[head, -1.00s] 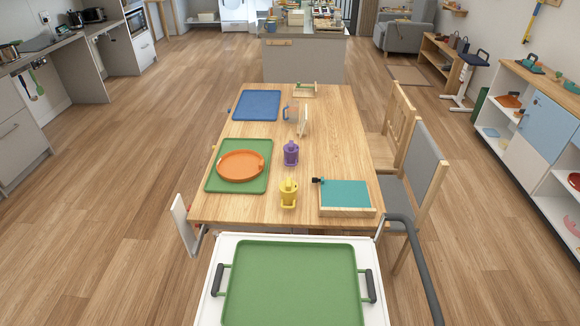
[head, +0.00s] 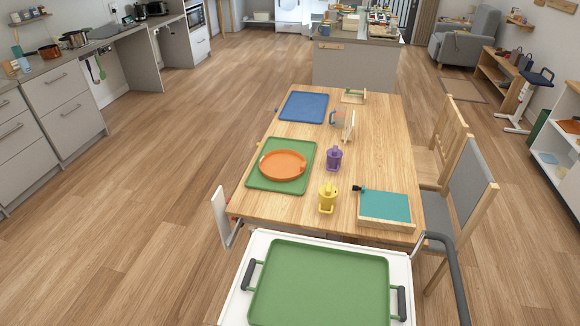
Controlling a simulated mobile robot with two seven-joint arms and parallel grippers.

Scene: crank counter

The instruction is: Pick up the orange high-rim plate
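The orange high-rim plate (head: 283,165) lies flat on a green mat (head: 262,183) at the left side of the wooden table. Nothing rests on the plate. Neither of my grippers shows in the head view, so nothing is seen touching the plate.
A teal-topped board (head: 385,206) lies front right, a blue mat (head: 304,107) farther back. A white cart with a green tray (head: 320,284) stands before the table. Chairs (head: 470,190) line the right; floor left is clear.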

